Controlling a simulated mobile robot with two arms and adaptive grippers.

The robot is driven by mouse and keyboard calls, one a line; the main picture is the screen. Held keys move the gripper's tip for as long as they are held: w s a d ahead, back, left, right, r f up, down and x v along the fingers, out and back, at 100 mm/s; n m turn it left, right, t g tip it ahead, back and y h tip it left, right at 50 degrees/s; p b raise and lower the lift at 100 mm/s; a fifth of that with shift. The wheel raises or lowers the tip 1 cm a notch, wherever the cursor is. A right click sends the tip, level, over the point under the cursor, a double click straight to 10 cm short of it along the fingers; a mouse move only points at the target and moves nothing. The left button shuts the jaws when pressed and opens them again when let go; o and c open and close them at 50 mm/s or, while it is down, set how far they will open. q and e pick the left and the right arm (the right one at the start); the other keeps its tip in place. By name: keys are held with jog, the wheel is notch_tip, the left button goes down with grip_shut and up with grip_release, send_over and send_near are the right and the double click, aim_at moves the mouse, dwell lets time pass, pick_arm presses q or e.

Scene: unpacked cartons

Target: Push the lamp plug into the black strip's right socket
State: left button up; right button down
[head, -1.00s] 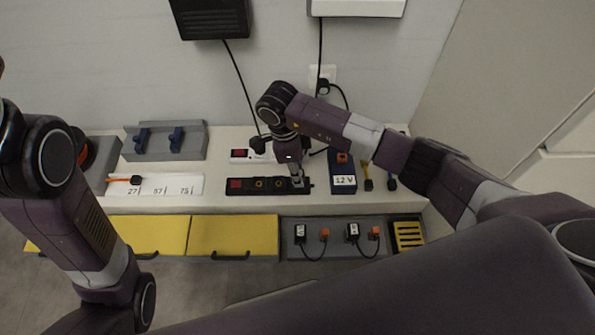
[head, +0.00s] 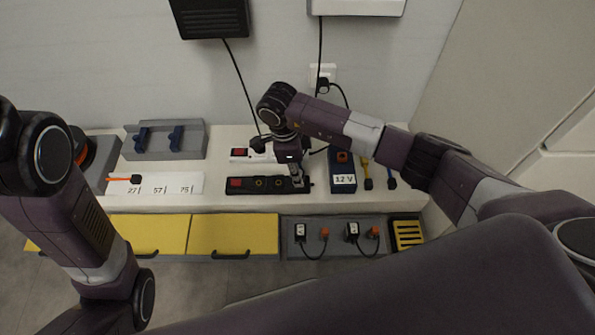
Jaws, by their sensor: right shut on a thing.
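The black strip (head: 246,186) lies along the front of the white bench, with a red switch at its left end. Its left and middle round sockets show uncovered. My right gripper (head: 298,184) points down over the strip's right end and covers the right socket. It is shut on the lamp plug, which is mostly hidden between and below the fingers. I cannot tell how deep the plug sits in the socket. My left arm shows at the left, but its gripper is out of the picture.
A white strip (head: 239,154) lies behind the black one. A blue 12 V box (head: 343,179) stands close to the right of my gripper. A grey tray (head: 337,246) with small corded plugs and yellow drawers (head: 232,233) sit below the front edge. A grey rack (head: 185,153) stands at the left.

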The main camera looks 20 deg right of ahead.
jog(key=shift+f, duration=0.25)
dwell(0.3)
jog(key=c, duration=1.5)
grip_release()
jog(key=shift+c, duration=0.2)
jog(key=shift+r, duration=0.2)
notch_tip(320, 180, up, 12)
jog(key=a, duration=0.1)
jog(key=shift+w+a+f, duration=0.2)
jog(key=shift+a+f, duration=0.05)
jog(key=shift+a, duration=0.1)
